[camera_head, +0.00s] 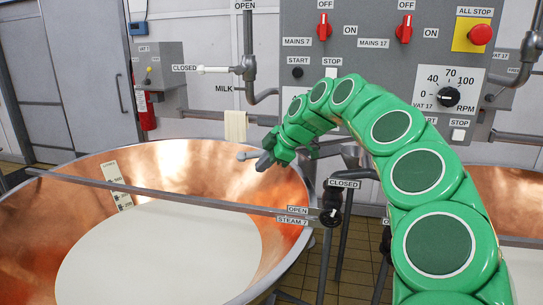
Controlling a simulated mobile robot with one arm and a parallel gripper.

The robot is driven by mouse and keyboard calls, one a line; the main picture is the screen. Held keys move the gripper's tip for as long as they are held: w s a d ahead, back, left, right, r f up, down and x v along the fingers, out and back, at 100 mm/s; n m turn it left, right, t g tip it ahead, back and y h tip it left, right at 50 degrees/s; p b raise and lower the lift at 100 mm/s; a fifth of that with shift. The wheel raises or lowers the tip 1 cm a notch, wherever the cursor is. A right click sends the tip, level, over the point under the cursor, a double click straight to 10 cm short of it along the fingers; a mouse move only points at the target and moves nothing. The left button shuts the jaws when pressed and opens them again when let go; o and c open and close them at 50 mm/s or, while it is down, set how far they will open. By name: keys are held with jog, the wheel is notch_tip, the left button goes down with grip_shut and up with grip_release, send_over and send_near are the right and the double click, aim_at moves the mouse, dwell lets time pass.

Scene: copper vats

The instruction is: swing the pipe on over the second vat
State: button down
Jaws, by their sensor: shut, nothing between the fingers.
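A large copper vat (200,160) holding white liquid fills the left of the head view. A second copper vat (515,195) shows at the right edge, mostly hidden behind my green arm. A thin grey pipe (245,156) shows its rounded end just left of my gripper, above the left vat's far right rim. The pipe runs right behind my gripper and arm, so its full length is hidden. My gripper (262,162) is shut with nothing in it, near the pipe's end. I cannot tell whether it touches the pipe.
A grey bar (170,194) crosses the left vat's front to a STEAM 7 valve (331,217). A milk valve (246,68) has its white handle towards CLOSED. A pale cloth (236,126) hangs on a wall rail. A control panel (350,50) stands behind. Tiled floor shows between the vats.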

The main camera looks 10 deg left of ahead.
aim_at(259, 155)
jog(key=shift+w+a+r, duration=0.15)
jog(key=shift+w+a, duration=0.4)
jog(key=shift+w, duration=0.2)
jog(key=shift+w+a+r, duration=0.15)
jog(key=shift+w+a, duration=0.4)
jog(key=shift+w, duration=0.15)
jog(key=shift+w+a+r, duration=0.1)
jog(key=shift+w+r, duration=0.1)
jog(key=shift+w, duration=0.05)
